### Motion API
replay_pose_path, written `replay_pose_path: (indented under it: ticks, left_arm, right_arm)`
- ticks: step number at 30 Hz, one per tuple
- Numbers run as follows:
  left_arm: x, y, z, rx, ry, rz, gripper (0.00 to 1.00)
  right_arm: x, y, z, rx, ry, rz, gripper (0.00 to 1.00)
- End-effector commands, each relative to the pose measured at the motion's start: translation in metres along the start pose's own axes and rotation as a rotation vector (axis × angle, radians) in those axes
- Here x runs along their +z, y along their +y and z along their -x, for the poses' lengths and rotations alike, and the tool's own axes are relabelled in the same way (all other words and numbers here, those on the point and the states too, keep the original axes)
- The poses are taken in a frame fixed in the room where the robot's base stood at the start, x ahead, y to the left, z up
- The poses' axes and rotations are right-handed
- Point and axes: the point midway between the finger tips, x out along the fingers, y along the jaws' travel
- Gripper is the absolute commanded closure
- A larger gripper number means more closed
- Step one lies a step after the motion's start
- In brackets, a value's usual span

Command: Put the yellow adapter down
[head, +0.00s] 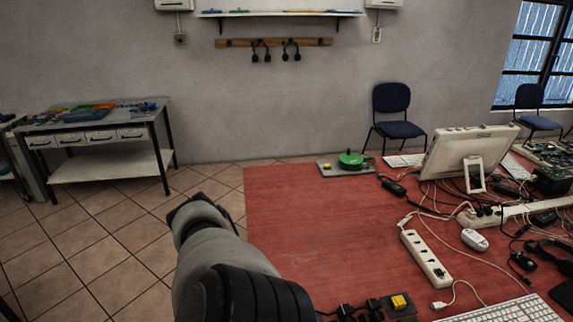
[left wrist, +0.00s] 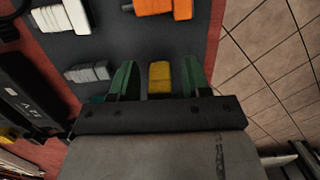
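In the left wrist view the yellow adapter (left wrist: 160,78) is between the two green fingers of my left gripper (left wrist: 159,80). Dark gaps show on both sides of it, so the fingers look open and not touching it. A dark grey mat (left wrist: 105,38) lies beneath; whether the adapter rests on it I cannot tell. In the head view my left arm comes in from the bottom and its gripper is hidden. My right gripper is in no view.
A white adapter (left wrist: 62,17), an orange adapter (left wrist: 153,7) and a grey adapter (left wrist: 88,73) lie on the mat. The red table (head: 310,220) has clear room at left centre. A power strip (head: 426,259), monitor (head: 462,152) and tangled cables fill the right.

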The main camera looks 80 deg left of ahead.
Motion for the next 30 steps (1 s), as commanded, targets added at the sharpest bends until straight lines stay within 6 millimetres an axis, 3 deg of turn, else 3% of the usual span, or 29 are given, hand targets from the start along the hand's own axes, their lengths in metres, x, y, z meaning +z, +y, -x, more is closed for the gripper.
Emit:
replay_pose_path:
  ticks: [11,24,30]
  left_arm:
    - [0.0,0.0,0.01,0.0,0.002,-0.002,0.53]
    - [0.0,-0.001,0.097,-0.004,0.003,-0.005,0.53]
    - [0.0,0.0,0.12,-0.001,0.001,-0.001,0.53]
  right_arm:
    - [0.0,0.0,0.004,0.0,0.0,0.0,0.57]
    - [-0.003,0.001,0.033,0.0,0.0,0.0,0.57]
    - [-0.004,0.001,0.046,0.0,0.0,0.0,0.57]
